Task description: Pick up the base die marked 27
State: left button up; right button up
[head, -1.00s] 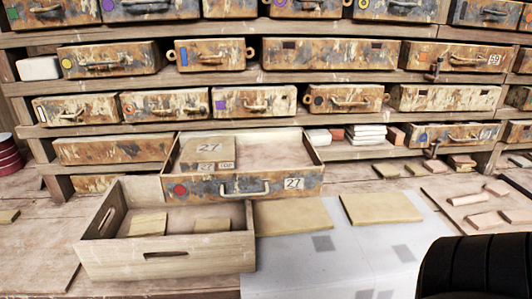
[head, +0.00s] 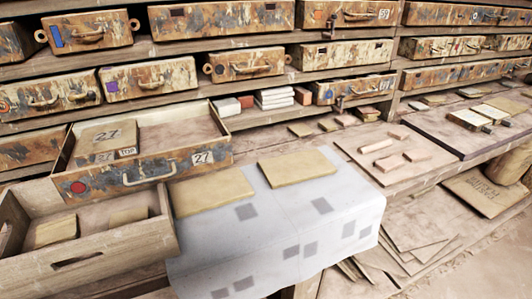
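In the head view, an open drawer (head: 185,160) labelled 27 with a red dot is pulled out at the left. A flat tan die marked 27 (head: 104,134) lies inside it on the left side, with a small tag reading TOP on its front part. Two plain tan slabs, one left (head: 210,190) and one right (head: 297,168), lie at the back of the white cloth. Neither of my grippers is in view.
A wooden crate (head: 125,246) holding two tan blocks stands in front of the drawer. The white cloth (head: 275,235) has free room and hangs over the bench edge. Boards with small pieces (head: 405,176) lie to the right. Shelves of closed drawers (head: 345,56) rise behind.

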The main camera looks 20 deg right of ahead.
aim_at(472, 121)
jog(key=u, duration=2.65)
jog(key=k, duration=1.25)
jog(key=z, duration=2.05)
jog(key=k, duration=0.7)
jog(key=z, duration=0.9)
jog(key=k, duration=0.2)
jog(key=z, duration=0.95)
